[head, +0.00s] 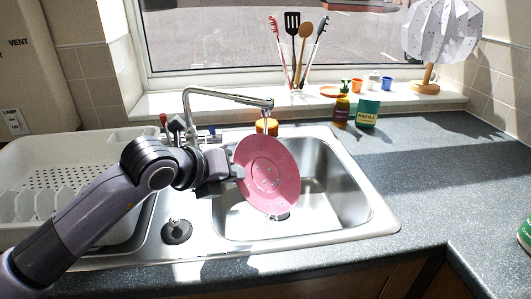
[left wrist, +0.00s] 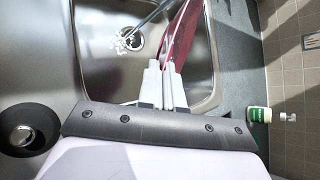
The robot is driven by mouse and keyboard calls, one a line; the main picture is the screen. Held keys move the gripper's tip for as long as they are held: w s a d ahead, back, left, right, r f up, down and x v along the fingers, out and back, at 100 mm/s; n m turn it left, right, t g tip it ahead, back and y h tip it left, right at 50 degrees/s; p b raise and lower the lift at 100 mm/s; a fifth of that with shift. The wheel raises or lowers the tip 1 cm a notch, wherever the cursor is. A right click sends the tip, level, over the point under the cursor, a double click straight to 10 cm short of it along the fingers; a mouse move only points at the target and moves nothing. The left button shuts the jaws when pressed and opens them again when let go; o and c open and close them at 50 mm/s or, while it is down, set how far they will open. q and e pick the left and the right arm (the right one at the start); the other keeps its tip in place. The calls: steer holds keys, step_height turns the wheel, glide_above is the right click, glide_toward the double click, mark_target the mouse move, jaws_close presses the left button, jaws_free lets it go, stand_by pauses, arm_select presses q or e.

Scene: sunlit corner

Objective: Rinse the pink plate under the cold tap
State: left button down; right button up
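The pink plate (head: 268,172) is tilted up on edge over the sink basin, its face towards me, below the end of the tap (head: 228,97). My left gripper (head: 236,172) is shut on its left rim. In the left wrist view the plate (left wrist: 183,36) shows nearly edge-on between the white fingers (left wrist: 166,82). A thin pale stream seems to come from the spout behind the plate's top edge. Pale specks show on the plate, and a white splash lies at the drain (left wrist: 128,41). A blue-marked tap handle (head: 212,131) and a red-marked one (head: 163,119) stand behind my arm. My right gripper is not in view.
A white dish rack (head: 60,165) stands left of the sink. An orange-lidded jar (head: 266,127), a soap bottle (head: 342,110) and a green tub (head: 367,113) stand behind the basin. Utensils (head: 293,50) and small cups line the sill. The right counter (head: 440,170) is mostly clear.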

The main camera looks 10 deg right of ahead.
arm_select(q)
steer(key=shift+r, duration=0.1)
steer(key=s+r+p, duration=0.1)
steer(key=s+r, duration=0.3)
steer(key=r, duration=0.1)
steer(key=shift+a+p, duration=0.3)
steer(key=shift+p, duration=0.1)
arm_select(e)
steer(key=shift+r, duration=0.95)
